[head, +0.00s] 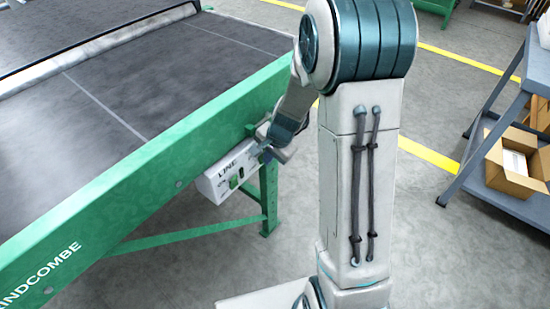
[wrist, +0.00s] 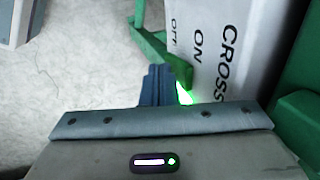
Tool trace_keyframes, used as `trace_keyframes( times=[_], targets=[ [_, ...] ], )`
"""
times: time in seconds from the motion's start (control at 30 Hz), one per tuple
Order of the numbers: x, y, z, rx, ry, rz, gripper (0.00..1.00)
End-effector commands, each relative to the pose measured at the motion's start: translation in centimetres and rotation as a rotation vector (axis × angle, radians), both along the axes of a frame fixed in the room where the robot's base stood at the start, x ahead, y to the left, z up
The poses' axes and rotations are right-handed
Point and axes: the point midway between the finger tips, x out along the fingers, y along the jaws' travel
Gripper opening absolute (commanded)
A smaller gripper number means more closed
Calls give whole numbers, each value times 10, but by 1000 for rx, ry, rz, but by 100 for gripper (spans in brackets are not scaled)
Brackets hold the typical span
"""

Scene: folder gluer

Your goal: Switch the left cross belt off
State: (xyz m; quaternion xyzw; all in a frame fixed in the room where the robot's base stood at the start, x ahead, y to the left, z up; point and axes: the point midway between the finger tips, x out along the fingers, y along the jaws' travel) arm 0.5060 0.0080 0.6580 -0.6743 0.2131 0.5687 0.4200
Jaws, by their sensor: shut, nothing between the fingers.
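A white switch box (head: 228,178) hangs on the side of the green-framed dark belt (head: 110,100) in the head view. In the wrist view the box (wrist: 215,50) shows the word CROSS with ON and OFF. A bright green glow (wrist: 184,95) shows by the ON side, partly hidden by my gripper; the switch itself is not clear. My gripper (wrist: 158,75) is shut and empty, close beside the box's face. In the head view my gripper (head: 266,150) covers the box's right end. I cannot tell whether it touches the switch.
Green legs and a brace (head: 200,235) stand under the belt frame, and a green bar (wrist: 160,45) passes close to my fingers in the wrist view. A grey shelf cart with an open cardboard box (head: 513,165) stands at the right. Grey floor is open between.

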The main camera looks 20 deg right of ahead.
Motion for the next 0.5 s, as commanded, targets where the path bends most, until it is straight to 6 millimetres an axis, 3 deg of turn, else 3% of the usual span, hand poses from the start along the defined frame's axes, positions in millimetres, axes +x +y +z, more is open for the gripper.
trace_keyframes(
  times=[0.5],
  targets=[
    [4,3,-4,0,1,1,0]
  ],
)
